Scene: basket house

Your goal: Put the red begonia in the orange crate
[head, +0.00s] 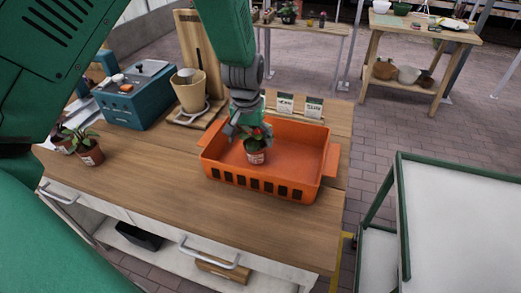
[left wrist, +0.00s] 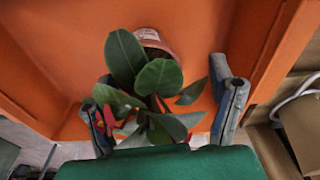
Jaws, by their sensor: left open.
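The red begonia (head: 255,148) is a small leafy plant with a red flower in a terracotta pot. It is inside the orange crate (head: 310,170), towards its left part, and looks upright. In the left wrist view its leaves (left wrist: 155,80) and pot (left wrist: 155,40) show against the orange crate wall (left wrist: 50,60). My left gripper (head: 243,132) reaches down into the crate at the plant. Its fingers (left wrist: 168,112) stand apart on both sides of the leaves. The pot's base is partly hidden. My right gripper is not in view.
The crate stands on a wooden counter (head: 150,180). Other potted plants (head: 88,150) stand at the left. A teal machine (head: 140,95) and a beige pot (head: 188,92) are behind. A white-topped cart (head: 460,210) is at the right. The counter's front is clear.

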